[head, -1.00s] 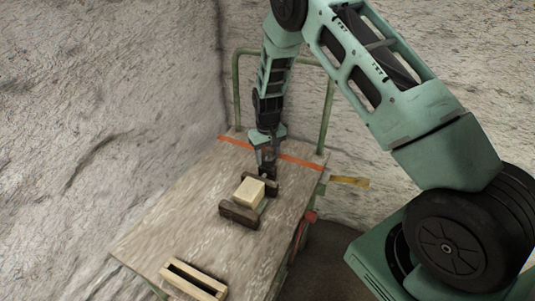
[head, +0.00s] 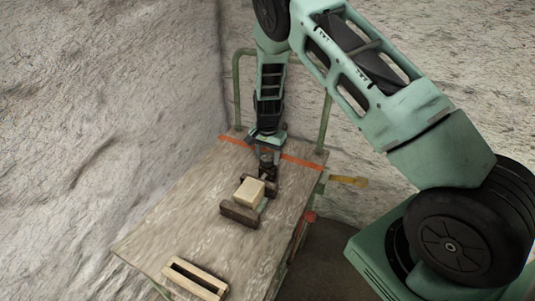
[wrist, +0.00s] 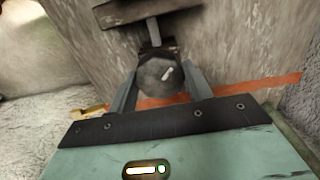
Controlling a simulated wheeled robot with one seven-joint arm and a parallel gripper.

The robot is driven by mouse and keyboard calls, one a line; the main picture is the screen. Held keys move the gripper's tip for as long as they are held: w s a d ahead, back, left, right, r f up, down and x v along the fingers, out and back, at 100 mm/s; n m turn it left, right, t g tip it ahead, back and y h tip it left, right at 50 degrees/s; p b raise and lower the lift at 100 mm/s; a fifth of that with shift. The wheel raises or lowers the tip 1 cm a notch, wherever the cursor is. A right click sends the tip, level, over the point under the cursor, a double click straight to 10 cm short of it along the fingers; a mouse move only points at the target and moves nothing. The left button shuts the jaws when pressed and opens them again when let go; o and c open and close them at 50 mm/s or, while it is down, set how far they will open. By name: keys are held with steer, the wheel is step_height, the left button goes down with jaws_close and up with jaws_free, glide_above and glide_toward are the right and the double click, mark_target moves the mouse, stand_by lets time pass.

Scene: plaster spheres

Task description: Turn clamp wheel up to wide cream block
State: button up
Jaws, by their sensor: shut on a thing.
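The wide cream block (head: 250,192) sits in a dark brown clamp (head: 239,213) on the wooden cart top. The clamp's front jaw is beside the block's near side, and its far part is close to my gripper. My gripper (head: 266,163) points down at the clamp's far end. In the wrist view my gripper (wrist: 158,88) has its two fingers on either side of the round dark grey clamp wheel (wrist: 163,77), shut on it. The clamp's dark bar (wrist: 135,12) shows beyond the wheel. I cannot tell whether the far jaw touches the block.
The cart top (head: 185,210) has an orange stripe (head: 300,161) near its far edge and a green rail (head: 325,125) behind. A slotted wooden piece (head: 195,278) lies at the near edge. A rough wall (head: 90,100) stands close on the left.

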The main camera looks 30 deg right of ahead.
mark_target(268, 155)
steer(key=m+p, duration=0.1)
steer(key=m, duration=0.5)
steer(key=shift+w+r+m+p, duration=0.1)
steer(key=shift+r+m+p, duration=0.05)
steer(key=shift+m+p, duration=0.15)
steer(key=m+p, duration=0.1)
steer(key=m, duration=0.5)
steer(key=shift+m+p, duration=0.35)
steer(key=shift+m, duration=0.05)
stand_by(0.7)
steer(key=o, duration=1)
steer(key=shift+c, duration=0.2)
step_height(268, 155, up, 17)
steer(key=shift+b, duration=0.35)
steer(key=shift+r, duration=0.1)
